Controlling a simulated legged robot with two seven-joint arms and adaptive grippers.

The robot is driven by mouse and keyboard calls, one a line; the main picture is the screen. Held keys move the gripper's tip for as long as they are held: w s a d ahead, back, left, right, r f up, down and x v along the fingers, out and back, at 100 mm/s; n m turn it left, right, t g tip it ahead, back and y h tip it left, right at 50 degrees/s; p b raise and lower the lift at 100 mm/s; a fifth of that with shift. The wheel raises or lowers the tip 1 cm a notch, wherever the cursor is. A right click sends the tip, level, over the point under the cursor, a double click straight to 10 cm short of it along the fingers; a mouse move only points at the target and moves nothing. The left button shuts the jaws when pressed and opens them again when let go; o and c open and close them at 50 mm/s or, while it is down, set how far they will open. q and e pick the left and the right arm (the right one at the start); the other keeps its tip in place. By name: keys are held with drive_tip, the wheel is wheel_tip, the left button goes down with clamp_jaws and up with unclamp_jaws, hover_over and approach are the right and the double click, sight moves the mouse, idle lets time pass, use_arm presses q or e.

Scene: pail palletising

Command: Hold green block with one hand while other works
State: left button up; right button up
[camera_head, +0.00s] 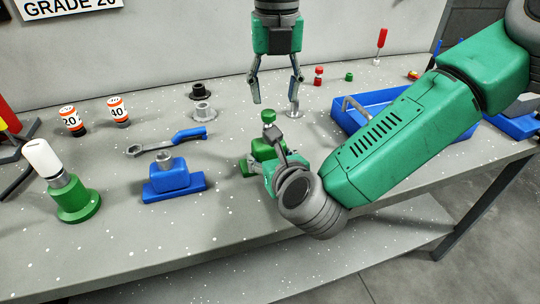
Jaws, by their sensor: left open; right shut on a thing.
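The green block (247,167) stands on the grey table near the middle. A small green knob-like part (268,117) shows above it; I cannot tell whether it is joined to the block. My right gripper (272,160) is shut on the green block, and its wrist hides much of the block's right side. My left gripper (275,92) points down above and behind the block, open and empty. Its fingers are apart from the block. The right fingertip is close to a small metal disc (294,113) on the table.
A blue block with a metal collar (170,180), a wrench with a blue handle (175,140) and a green-based post with a white top (72,190) stand left. A blue tray (350,122) lies behind my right arm. Bare table lies at the front left.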

sight(274, 111)
use_arm(q)
drive_tip(key=m, duration=0.4)
drive_tip(key=shift+f+m, duration=0.25)
drive_tip(key=shift+m, duration=0.15)
drive_tip(key=shift+f, duration=1.95)
drive_tip(key=shift+c, duration=0.4)
clamp_jaws()
drive_tip(key=shift+s, duration=0.15)
